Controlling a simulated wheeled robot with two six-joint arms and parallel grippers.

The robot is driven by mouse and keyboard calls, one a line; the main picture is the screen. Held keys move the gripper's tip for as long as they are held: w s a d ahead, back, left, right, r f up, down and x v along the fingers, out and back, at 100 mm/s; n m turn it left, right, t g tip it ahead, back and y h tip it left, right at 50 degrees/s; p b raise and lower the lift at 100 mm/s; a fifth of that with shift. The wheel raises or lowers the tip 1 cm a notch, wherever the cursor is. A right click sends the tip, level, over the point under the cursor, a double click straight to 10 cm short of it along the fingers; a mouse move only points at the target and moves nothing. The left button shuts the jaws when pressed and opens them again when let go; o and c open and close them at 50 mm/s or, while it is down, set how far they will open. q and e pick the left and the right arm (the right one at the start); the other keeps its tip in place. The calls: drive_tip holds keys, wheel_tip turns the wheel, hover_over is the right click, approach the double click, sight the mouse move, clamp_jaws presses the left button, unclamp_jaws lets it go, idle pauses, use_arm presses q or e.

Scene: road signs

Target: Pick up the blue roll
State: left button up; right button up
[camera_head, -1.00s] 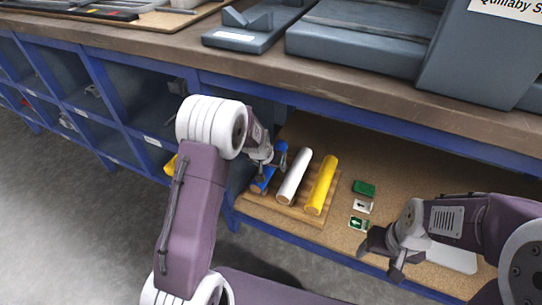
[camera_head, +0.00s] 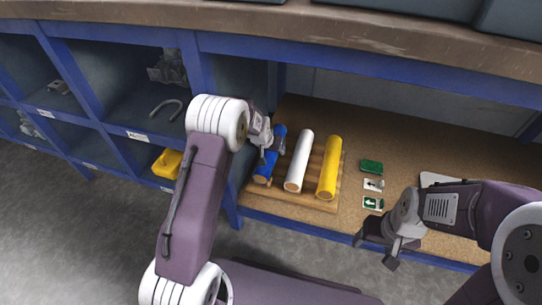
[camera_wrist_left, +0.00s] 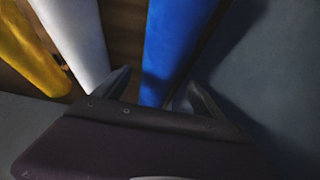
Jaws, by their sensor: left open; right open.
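The blue roll (camera_head: 265,172) lies on a slatted wooden rack (camera_head: 300,199) on the lower shelf, left of a white roll (camera_head: 299,160) and a yellow roll (camera_head: 328,168). My left gripper (camera_head: 270,146) is over the blue roll and hides part of it. In the left wrist view the blue roll (camera_wrist_left: 172,45) runs between the two open fingertips (camera_wrist_left: 150,90), with no clear contact. The white roll (camera_wrist_left: 75,40) and the yellow roll (camera_wrist_left: 30,50) show at its left. My right gripper (camera_head: 378,246) is open and empty near the shelf's front edge.
Small green and white sign cards (camera_head: 372,185) lie right of the rack. A pale flat plate (camera_head: 440,180) is partly behind my right arm. Blue cubbies with a yellow bin (camera_head: 167,163) stand at the left. The workbench edge (camera_head: 400,40) overhangs the shelf.

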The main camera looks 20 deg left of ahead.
use_arm(q)
drive_tip(key=b+x, duration=0.1)
drive_tip(key=x, duration=0.2)
drive_tip(key=shift+s+d+f+b, duration=0.1)
drive_tip(key=shift+f+b, duration=0.25)
drive_tip(key=shift+b, duration=0.05)
drive_tip(key=shift+r, duration=0.1)
use_arm(e)
wheel_tip(320, 180, down, 3)
drive_tip(key=shift+f, duration=0.1)
use_arm(q)
clamp_jaws()
